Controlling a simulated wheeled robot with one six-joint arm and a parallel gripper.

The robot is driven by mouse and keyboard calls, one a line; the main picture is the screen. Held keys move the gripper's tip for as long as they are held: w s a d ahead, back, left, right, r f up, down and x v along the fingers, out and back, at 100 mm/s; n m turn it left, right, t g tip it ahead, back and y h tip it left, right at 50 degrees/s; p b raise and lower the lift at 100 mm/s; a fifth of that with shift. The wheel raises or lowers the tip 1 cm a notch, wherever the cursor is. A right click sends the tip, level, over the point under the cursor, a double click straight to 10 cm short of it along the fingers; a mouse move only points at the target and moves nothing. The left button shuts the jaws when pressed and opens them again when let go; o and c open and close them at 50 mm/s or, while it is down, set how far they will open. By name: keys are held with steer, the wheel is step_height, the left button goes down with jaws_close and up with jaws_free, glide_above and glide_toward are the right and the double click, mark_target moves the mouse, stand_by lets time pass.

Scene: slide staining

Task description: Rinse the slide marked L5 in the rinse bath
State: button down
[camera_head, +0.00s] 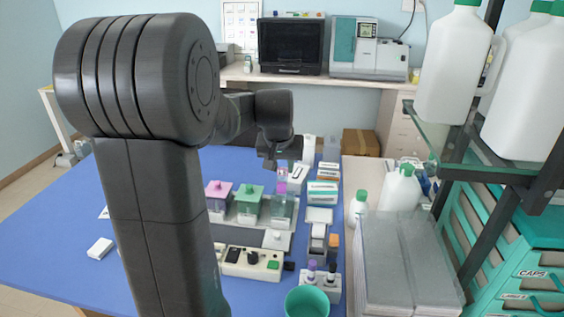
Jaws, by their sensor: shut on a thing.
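My gripper (282,166) is at the end of my arm in the head view, pointing down and shut on a slide (282,183). The slide is upright, with pink and purple on it; its marking is too small to read. It is over a clear, open-looking bath (281,212), the rightmost in a row of three. I cannot tell whether its lower end is inside. No label shows which is the rinse bath.
Small boxes (323,190) stand close to the right of the baths. A control unit (251,262) and a green cup (306,302) are in front. White bottles (455,60) and a shelf frame are at the right. The blue table (70,225) is mostly clear at left.

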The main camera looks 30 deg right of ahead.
mark_target(282, 188)
steer(key=shift+f+b, duration=0.4)
steer(key=shift+f, duration=0.1)
steer(key=shift+w+d+f+b, duration=0.25)
steer(key=shift+w+f, duration=0.15)
steer(key=shift+f, duration=0.15)
steer(key=shift+w+d+f+b, duration=0.25)
steer(key=shift+w+f, duration=0.15)
steer(key=shift+f, duration=0.15)
steer(key=shift+f+b, duration=0.3)
steer(key=shift+s+a+f, duration=0.15)
steer(key=shift+s, duration=0.05)
steer(key=shift+f+b, duration=0.3)
steer(key=shift+b, duration=0.15)
steer(key=shift+f+b, duration=1.15)
steer(key=shift+f, duration=0.65)
steer(key=shift+s+f+b, duration=0.1)
steer(key=shift+f+b, duration=0.2)
steer(key=shift+f, duration=0.3)
steer(key=shift+a, duration=0.1)
steer(key=shift+r, duration=0.1)
